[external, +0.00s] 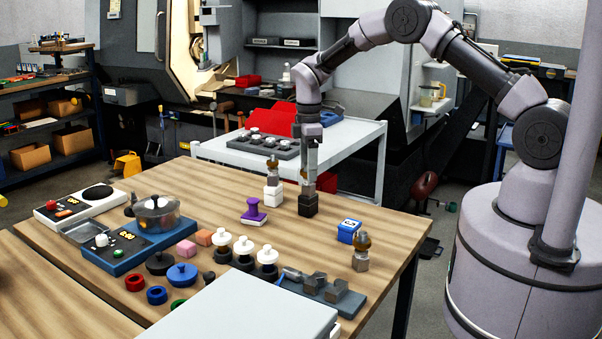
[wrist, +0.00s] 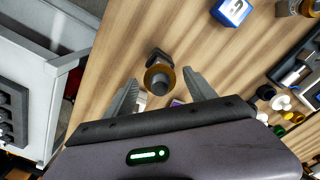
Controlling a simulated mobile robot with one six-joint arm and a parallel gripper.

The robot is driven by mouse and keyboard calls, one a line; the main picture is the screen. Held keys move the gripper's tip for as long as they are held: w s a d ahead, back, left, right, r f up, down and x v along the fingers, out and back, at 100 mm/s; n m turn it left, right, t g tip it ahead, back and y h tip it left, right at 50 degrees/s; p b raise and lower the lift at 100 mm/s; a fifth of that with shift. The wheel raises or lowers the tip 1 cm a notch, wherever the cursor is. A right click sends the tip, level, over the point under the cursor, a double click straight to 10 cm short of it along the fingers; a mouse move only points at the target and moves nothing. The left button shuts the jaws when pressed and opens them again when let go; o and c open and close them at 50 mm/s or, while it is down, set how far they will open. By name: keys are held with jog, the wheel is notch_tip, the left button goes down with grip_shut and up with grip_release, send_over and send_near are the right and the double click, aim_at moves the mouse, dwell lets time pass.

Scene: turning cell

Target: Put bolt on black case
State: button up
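The black case (external: 308,207) stands on the wooden table, directly below my gripper (external: 307,172). In the wrist view my gripper (wrist: 160,86) has its fingers spread, with a gap on each side of a bolt (wrist: 158,80) with a brass collar and grey tip. That bolt appears upright over the black case (wrist: 156,56); their contact is partly hidden. A white case (external: 273,195) stands just left, carrying another brass-collared bolt (external: 272,168). A third such bolt (external: 361,242) stands at the table's right, on a grey base.
A purple piece (external: 254,212) stands left of the cases and a blue block (external: 348,231) to the right. White knobbed pieces (external: 244,250), a dark tray (external: 325,289) and a pot (external: 156,213) are nearer the front. A white cart (external: 372,135) stands behind the table.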

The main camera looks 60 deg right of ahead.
jog(key=s+a+r+m+t+p, duration=0.1)
jog(key=s+a+r+p, duration=0.1)
jog(key=r, duration=0.9)
jog(key=s+a+r+m+p, duration=0.1)
jog(key=s+r, duration=0.1)
jog(key=r, duration=0.8)
jog(key=s+a+r+m+t+y, duration=0.1)
jog(key=s+a+r+m, duration=0.2)
jog(key=s, duration=0.4)
jog(key=s+a+r+m+t, duration=0.1)
jog(key=s+a+r+m, duration=0.1)
jog(key=s+r, duration=0.4)
jog(key=s+a+f+m+t, duration=0.1)
jog(key=s+a+m, duration=0.1)
jog(key=s, duration=0.6)
jog(key=s+a+f+m+t+y, duration=0.1)
jog(key=s+m, duration=0.3)
jog(key=s, duration=0.5)
jog(key=shift+a+f+t, duration=0.4)
jog(key=shift+a, duration=0.3)
